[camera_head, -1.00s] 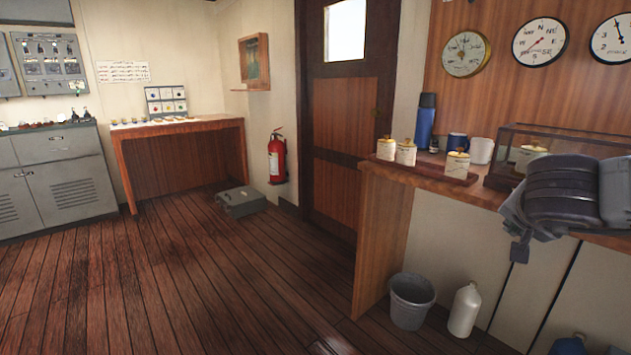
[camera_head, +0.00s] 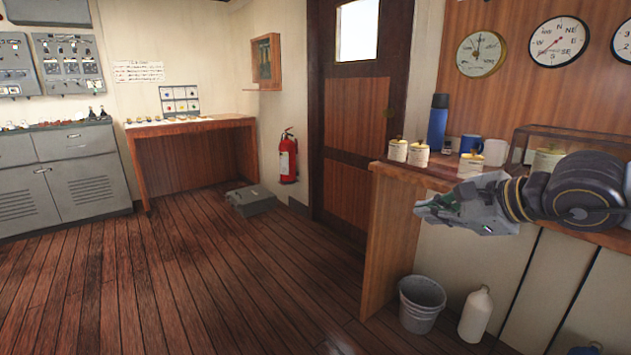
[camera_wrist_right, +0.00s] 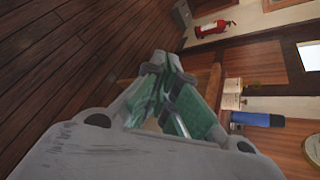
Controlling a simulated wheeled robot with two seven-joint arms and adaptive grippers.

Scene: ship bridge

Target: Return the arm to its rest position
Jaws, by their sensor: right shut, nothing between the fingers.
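My right gripper (camera_head: 430,209) comes in from the right in the head view, held in front of the wooden counter (camera_head: 377,260) and pointing left. In the right wrist view its fingers (camera_wrist_right: 165,75) come together, shut and empty, with green inner pads. My right arm's dark, round wrist joints (camera_head: 580,190) hide part of the counter's front edge. My left gripper is not in view.
On the counter stand small lidded jars (camera_head: 419,156), a blue flask (camera_head: 438,122), a blue mug (camera_head: 470,144) and a glass case (camera_head: 530,150). A bucket (camera_head: 421,305) and a white jug (camera_head: 475,314) stand below. The wooden floor (camera_head: 200,280) at left is clear.

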